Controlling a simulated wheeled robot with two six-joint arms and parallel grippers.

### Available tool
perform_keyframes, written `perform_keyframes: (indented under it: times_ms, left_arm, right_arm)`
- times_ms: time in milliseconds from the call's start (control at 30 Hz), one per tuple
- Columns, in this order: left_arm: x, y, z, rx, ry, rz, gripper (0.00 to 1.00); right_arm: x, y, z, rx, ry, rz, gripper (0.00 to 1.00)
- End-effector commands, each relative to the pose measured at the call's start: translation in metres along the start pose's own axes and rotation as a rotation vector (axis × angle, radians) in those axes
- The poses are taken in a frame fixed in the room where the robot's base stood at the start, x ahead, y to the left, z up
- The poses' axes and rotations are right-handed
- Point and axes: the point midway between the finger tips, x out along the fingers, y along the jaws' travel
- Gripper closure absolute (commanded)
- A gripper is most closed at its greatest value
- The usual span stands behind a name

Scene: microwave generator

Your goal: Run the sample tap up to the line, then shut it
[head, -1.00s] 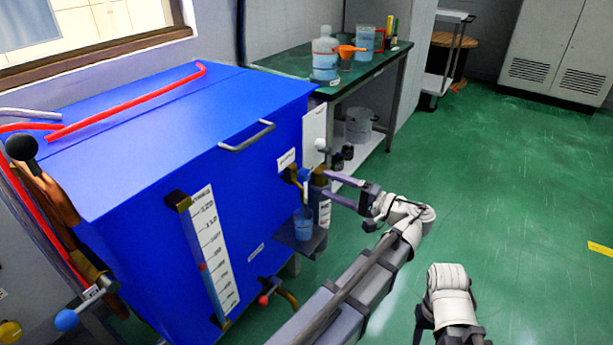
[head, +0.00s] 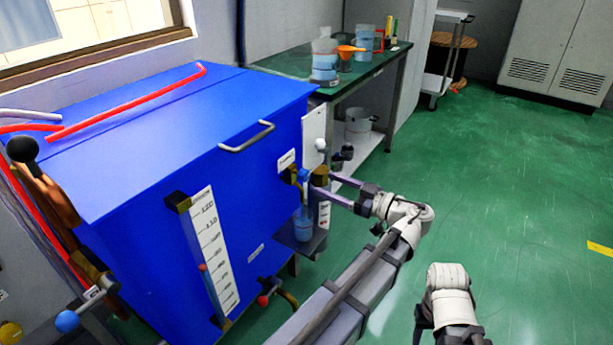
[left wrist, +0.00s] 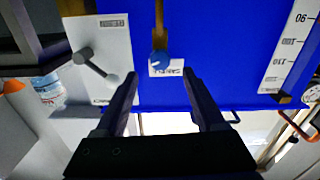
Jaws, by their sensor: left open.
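The sample tap (head: 303,174), with a blue handle, sticks out of the blue tank's front beside a white label. In the left wrist view its blue knob (left wrist: 160,63) shows next to the upside-down SAMPLE label (left wrist: 167,70). A bluish clear cup (head: 303,228) stands below the tap on a small dark shelf (head: 300,244). Its line and liquid level are too small to read. My left gripper (head: 323,183) is open at the tap, its fingertips (left wrist: 162,80) spread to either side of the knob in the wrist picture. I cannot tell whether they touch it.
The blue tank (head: 150,150) carries a numbered gauge (head: 211,250) and a low red-handled valve (head: 264,300). A white panel with a lever (left wrist: 100,60) is beside the tap. A green bench (head: 290,62) with a bottle and an orange funnel stands behind. Floor at right is clear.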

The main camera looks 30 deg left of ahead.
Motion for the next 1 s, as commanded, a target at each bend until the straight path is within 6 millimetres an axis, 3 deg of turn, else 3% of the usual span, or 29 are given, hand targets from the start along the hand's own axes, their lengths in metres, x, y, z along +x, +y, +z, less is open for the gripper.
perform_keyframes:
  times_ms: [500, 933, 1000]
  left_arm:
    - [0.067, -0.001, 0.0, 0.003, 0.0, -0.003, 0.29]
    - [0.077, 0.0, 0.0, 0.004, 0.0, -0.001, 0.29]
    - [0.077, 0.0, 0.0, 0.004, 0.0, -0.001, 0.35]
  right_arm:
    - [0.0, 0.0, 0.0, 0.0, 0.0, 0.0, 0.5]
    - [0.0, 0.0, 0.0, 0.0, 0.0, 0.0, 0.5]
    - [0.0, 0.0, 0.0, 0.0, 0.0, 0.0, 0.5]
